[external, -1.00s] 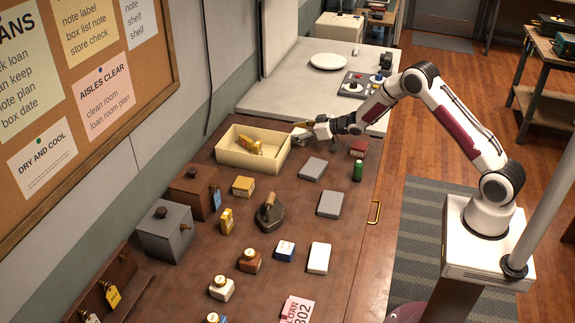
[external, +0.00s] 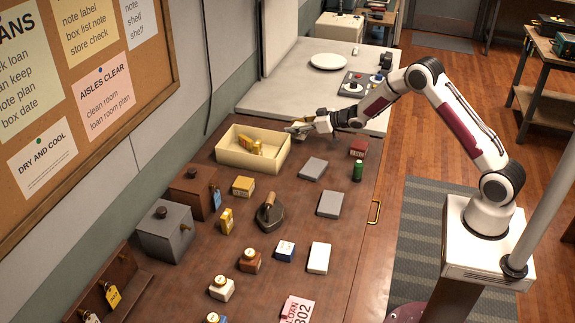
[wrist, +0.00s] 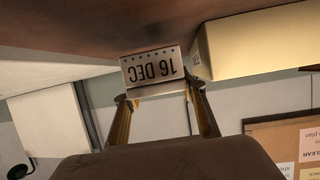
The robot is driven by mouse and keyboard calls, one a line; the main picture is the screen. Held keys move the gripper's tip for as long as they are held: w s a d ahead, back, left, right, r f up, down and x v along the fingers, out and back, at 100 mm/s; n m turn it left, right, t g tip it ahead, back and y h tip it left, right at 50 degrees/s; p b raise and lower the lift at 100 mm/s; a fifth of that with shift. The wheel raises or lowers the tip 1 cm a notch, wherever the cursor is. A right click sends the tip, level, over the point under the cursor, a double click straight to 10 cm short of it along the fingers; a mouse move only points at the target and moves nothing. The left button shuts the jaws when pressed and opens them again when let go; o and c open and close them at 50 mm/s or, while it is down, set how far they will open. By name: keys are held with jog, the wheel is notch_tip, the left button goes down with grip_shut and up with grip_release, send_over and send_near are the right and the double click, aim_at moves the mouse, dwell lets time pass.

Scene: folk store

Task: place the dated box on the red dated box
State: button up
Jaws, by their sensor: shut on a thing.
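My gripper (external: 298,129) is shut on a small pale grey box (wrist: 155,72). In the external view the box is small and partly hidden by the fingers, near the right end of the cream tray. A small dark red box (external: 359,148) lies on the table to the right of and a little below my gripper. It is the only red box I see on the table, and its date is too small to read.
The cream tray (external: 236,161) with yellow items inside stands close to my gripper. A green cylinder (external: 357,171) stands just in front of the red box. Grey boxes (external: 313,168) (external: 329,204) lie nearby. A pale counter (external: 290,97) lies behind.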

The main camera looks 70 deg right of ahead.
aim_at(295, 125)
jog(key=shift+r, duration=3.6)
jog(key=shift+s+d+r, duration=0.2)
jog(key=shift+d, duration=0.35)
jog(key=s+d+r+m+h, duration=0.1)
jog(key=s+d+r, duration=0.25)
jog(key=s, duration=0.35)
jog(key=s+d+r+h, duration=0.1)
jog(key=s+d+r, duration=0.25)
jog(key=s, duration=0.35)
jog(key=s+a+f+n+y, duration=0.2)
jog(key=s+a+y, duration=0.1)
jog(key=s+a, duration=0.6)
jog(key=shift+s+a+f, duration=0.2)
jog(key=shift+s+f, duration=0.15)
jog(key=shift+s, duration=0.1)
